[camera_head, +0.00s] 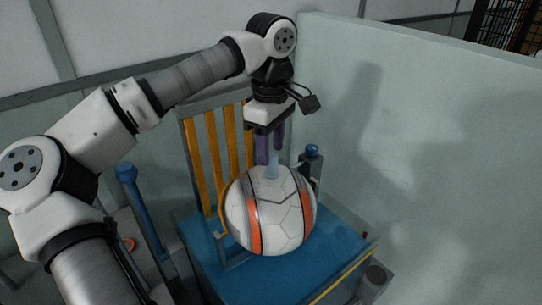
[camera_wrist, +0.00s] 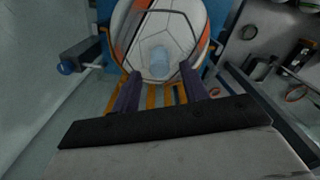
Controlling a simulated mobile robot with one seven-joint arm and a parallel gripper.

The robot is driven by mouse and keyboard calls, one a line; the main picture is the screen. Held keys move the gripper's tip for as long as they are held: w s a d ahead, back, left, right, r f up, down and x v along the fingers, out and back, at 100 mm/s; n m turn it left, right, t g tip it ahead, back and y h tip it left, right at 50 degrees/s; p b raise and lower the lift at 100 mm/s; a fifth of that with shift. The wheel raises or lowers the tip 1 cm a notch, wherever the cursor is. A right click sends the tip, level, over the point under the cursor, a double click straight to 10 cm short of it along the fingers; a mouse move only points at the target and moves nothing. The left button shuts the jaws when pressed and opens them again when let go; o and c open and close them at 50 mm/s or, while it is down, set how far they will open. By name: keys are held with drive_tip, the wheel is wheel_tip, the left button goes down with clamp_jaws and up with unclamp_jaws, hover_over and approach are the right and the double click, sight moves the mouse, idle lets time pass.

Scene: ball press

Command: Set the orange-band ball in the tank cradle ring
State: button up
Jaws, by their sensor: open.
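The white ball with orange bands (camera_head: 284,222) sits low over the blue table in the head view. A pale blue tab (camera_head: 272,167) stands on its top. The ball also fills the top of the wrist view (camera_wrist: 180,22). A thin yellow-orange curved piece (camera_head: 221,215), perhaps the cradle ring, shows at its left side; the ball hides most of it, and I cannot tell how fully it is seated. My gripper (camera_head: 270,157) is open, pointing down just above the ball. In the wrist view, its purple fingers (camera_wrist: 160,72) are spread to either side of the tab (camera_wrist: 157,62).
The blue table (camera_head: 208,262) has a yellow-edged front. A yellow-slatted back (camera_head: 211,150) rises behind the ball. A dark post with a blue knob (camera_head: 312,150) stands close at the right. A blue-topped bar (camera_head: 128,180) is at left. A pale wall (camera_head: 420,150) bounds the right.

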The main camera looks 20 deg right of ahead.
wheel_tip(320, 180, up, 9)
idle(0.3)
